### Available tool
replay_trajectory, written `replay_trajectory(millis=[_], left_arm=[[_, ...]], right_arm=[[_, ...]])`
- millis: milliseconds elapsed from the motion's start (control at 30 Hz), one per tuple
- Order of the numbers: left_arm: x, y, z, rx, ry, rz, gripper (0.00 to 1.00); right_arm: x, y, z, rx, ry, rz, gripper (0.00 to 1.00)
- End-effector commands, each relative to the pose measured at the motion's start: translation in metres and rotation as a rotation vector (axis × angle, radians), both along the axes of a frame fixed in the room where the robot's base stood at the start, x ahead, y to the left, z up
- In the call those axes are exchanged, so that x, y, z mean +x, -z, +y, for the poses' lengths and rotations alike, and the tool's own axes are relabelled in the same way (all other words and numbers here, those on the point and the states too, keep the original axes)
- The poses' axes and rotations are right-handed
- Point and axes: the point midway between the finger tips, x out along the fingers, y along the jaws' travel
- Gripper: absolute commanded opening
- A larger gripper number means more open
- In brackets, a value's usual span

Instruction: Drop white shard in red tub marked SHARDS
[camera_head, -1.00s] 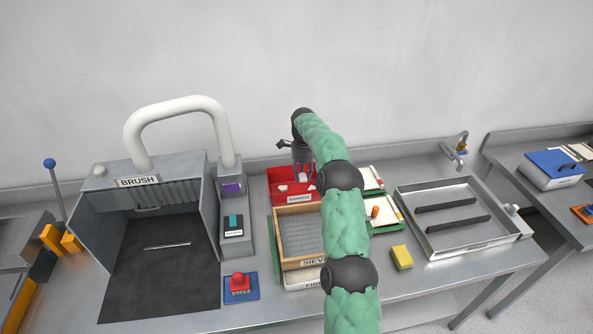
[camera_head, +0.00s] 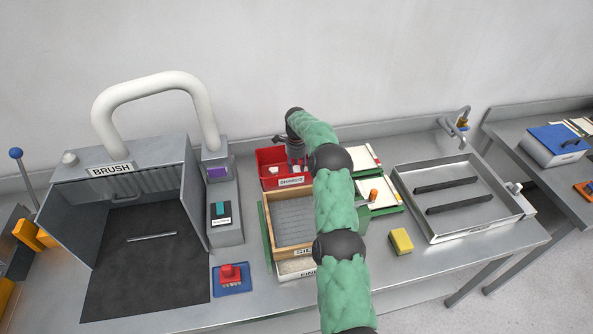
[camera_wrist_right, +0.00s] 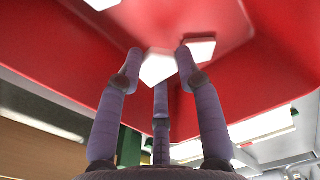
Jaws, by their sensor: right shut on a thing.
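The red tub (camera_head: 265,164) with the SHARDS label (camera_head: 291,181) on its front wall stands at the back of the bench, behind the sieve box. My right gripper (camera_head: 298,160) reaches down into it from above, and its fingertips are mostly hidden in the head view. In the right wrist view the gripper's purple fingers (camera_wrist_right: 160,72) are shut around a white shard (camera_wrist_right: 157,69), low over the red tub floor (camera_wrist_right: 225,85). Another white piece (camera_wrist_right: 203,50) lies just beyond the right finger. A white piece (camera_head: 273,170) also shows in the tub in the head view. My left gripper is not in view.
A wooden sieve box (camera_head: 268,222) stands in front of the tub. Trays with white contents (camera_head: 362,158) stand close on its right. The brush hood (camera_head: 60,222) is at left, a yellow sponge (camera_head: 401,240) and a metal sink tray (camera_head: 470,230) at right.

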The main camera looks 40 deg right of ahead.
Motion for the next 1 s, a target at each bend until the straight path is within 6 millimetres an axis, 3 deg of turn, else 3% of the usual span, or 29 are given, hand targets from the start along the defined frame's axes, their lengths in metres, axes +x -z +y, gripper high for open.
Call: replay_trajectory(millis=[167,967,1000], left_arm=[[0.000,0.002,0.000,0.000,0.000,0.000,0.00],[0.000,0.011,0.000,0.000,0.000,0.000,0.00],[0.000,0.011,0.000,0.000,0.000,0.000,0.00]], right_arm=[[-0.001,0.024,0.000,0.000,0.000,0.002,0.11],[-0.001,0.036,0.000,0.000,0.000,0.002,0.11],[-0.001,0.036,0.000,0.000,0.000,0.002,0.39]])
